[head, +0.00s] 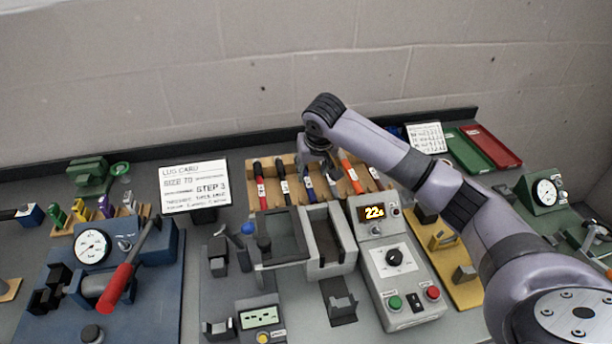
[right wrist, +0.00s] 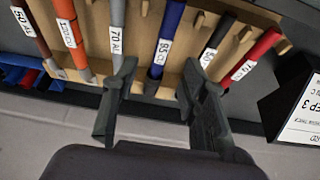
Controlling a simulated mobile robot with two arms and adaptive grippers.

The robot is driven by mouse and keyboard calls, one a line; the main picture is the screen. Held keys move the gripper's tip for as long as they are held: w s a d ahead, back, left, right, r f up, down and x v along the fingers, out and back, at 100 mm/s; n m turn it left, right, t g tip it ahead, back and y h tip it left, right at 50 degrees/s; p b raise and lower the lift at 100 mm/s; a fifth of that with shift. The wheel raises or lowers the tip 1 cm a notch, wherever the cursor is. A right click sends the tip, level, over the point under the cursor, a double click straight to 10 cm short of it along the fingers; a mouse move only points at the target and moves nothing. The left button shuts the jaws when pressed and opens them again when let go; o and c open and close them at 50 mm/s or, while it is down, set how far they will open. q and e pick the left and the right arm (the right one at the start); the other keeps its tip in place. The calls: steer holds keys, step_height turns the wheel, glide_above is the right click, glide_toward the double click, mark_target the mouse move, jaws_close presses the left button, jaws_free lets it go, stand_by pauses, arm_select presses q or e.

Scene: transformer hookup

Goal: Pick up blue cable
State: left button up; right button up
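The blue cable (right wrist: 169,38) lies in a wooden rack (right wrist: 145,55) in the right wrist view, with a white label around it. In the head view my right gripper (head: 322,170) is over the middle of the rack (head: 252,158) and hides part of the cables there. My left gripper is not in view.
Red (right wrist: 255,55), black (right wrist: 218,35) and orange (right wrist: 72,35) cables lie close by in the rack. In the head view a control box (head: 398,262) stands in front of the rack, and a lug card (head: 194,187) stands left of it. The wall is behind.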

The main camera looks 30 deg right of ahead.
mark_target(308, 182)
steer(key=shift+x, duration=0.8)
steer(key=shift+w+f+p, duration=0.2)
steer(key=shift+f+p, duration=0.3)
steer(key=shift+p, duration=0.05)
steer(key=p+x, duration=0.1)
steer(key=x, duration=0.3)
steer(key=shift+w+a+f, duration=0.1)
steer(key=shift+w+f, duration=0.05)
steer(key=shift+c, duration=0.2)
jaws_close()
